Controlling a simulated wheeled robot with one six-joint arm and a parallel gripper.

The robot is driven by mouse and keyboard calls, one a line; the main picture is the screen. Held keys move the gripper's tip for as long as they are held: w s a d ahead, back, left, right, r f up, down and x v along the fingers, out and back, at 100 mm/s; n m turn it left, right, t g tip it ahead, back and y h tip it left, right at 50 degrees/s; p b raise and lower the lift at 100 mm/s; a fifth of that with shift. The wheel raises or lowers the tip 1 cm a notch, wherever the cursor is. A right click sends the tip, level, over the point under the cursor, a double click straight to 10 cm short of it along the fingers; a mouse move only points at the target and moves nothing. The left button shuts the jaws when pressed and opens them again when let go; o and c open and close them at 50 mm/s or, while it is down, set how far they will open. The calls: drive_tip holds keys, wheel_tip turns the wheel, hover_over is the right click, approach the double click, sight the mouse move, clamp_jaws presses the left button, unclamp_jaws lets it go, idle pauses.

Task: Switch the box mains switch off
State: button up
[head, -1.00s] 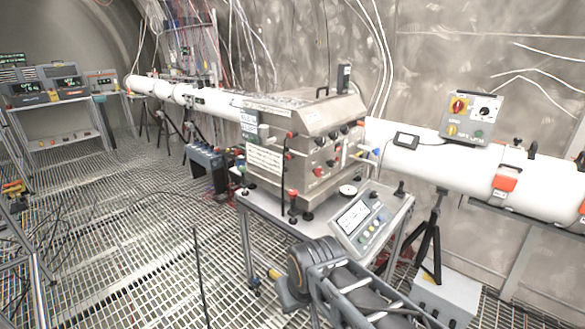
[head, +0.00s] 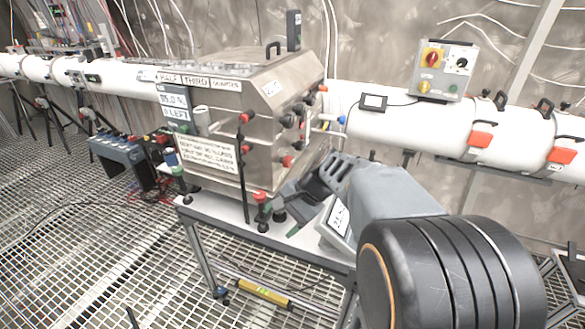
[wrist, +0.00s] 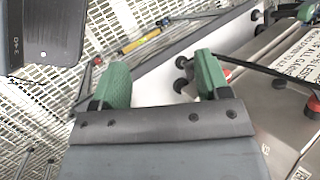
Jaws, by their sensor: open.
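A grey control box (head: 444,70) sits on the white pipe at the upper right of the head view. It carries a red rotary switch on a yellow plate (head: 432,57), a second yellow knob and a black dial. A steel box (head: 240,120) stands on the trolley, with red and black knobs on its right face. My gripper has green fingertips, set wide apart and empty in the wrist view (wrist: 163,78). It is low beside the steel box's front corner, well below and left of the control box. In the head view my arm partly hides the gripper.
The white trolley top (head: 225,213) lies under the steel box. A tilted panel with a display (head: 338,217) is partly hidden behind my arm. A red-topped post (head: 262,205) stands near the gripper. In the wrist view, the steel box's labelled face (wrist: 299,65) is to the right.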

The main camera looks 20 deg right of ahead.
drive_tip(key=w+d+m+t+y+b, duration=0.2)
drive_tip(key=w+d+m+t+y, duration=0.15)
drive_tip(key=w+d+m, duration=0.3)
drive_tip(key=m+t+y+b, duration=0.2)
drive_tip(key=m+t, duration=0.5)
drive_tip(key=m, duration=0.1)
approach(291, 164)
drive_tip(key=shift+n, duration=0.25)
drive_tip(key=p+x, duration=0.1)
drive_tip(key=x, duration=0.9)
drive_tip(key=shift+a+r, duration=0.1)
drive_tip(key=shift+r, duration=0.05)
drive_tip(key=shift+c, duration=0.3)
drive_tip(key=c, duration=0.9)
drive_tip(key=shift+o, duration=0.2)
